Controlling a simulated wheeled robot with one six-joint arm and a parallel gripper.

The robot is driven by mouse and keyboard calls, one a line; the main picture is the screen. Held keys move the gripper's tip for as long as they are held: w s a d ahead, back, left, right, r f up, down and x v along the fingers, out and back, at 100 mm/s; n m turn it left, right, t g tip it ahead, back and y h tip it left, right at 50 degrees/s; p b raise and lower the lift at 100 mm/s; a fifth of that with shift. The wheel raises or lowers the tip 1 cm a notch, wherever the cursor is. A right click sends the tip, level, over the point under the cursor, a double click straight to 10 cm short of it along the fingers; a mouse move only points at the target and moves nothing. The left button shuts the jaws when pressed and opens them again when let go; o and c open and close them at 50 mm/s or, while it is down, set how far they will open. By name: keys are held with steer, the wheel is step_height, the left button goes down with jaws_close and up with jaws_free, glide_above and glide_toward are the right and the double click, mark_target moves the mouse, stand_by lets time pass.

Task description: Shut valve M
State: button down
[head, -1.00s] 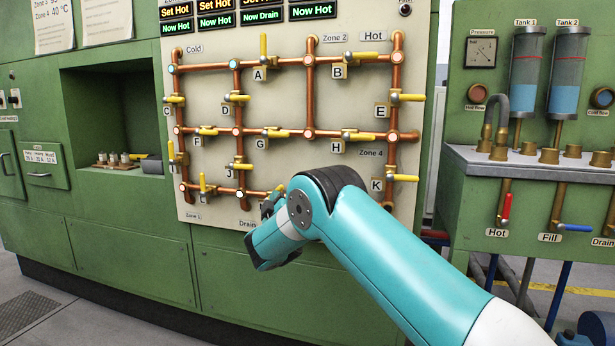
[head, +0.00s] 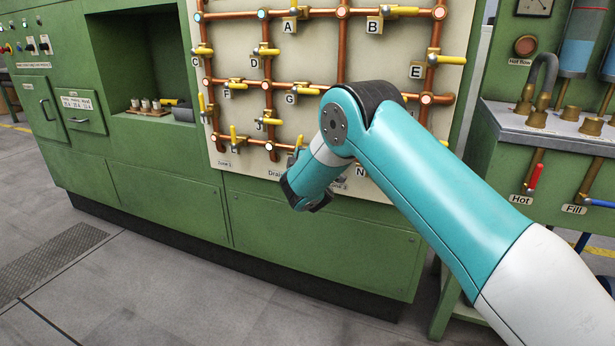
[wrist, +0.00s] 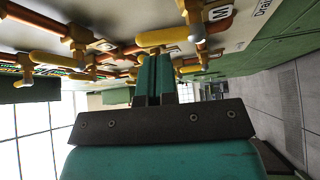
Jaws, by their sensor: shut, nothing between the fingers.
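Valve M's label (wrist: 219,14), upside down, shows at the top of the wrist view beside a brass valve body. A yellow handle (wrist: 160,37) reaches left from that body. My gripper (wrist: 154,58) is shut and empty, its teal fingertips just below this handle in the picture; I cannot tell whether they touch it. In the head view, a short yellow handle (head: 298,143) shows at the bottom pipe row beside my arm. My arm hides the label and my fingertips there.
Other yellow-handled valves sit close by on the copper pipes, such as J (head: 268,122) and G (head: 308,91). In the wrist view another yellow handle (wrist: 52,58) is at left. The grey floor (head: 150,270) before the green cabinet (head: 320,250) is clear.

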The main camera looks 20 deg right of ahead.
steer(key=b+v, duration=0.4)
steer(key=v, duration=0.7)
steer(key=shift+d+f, duration=0.1)
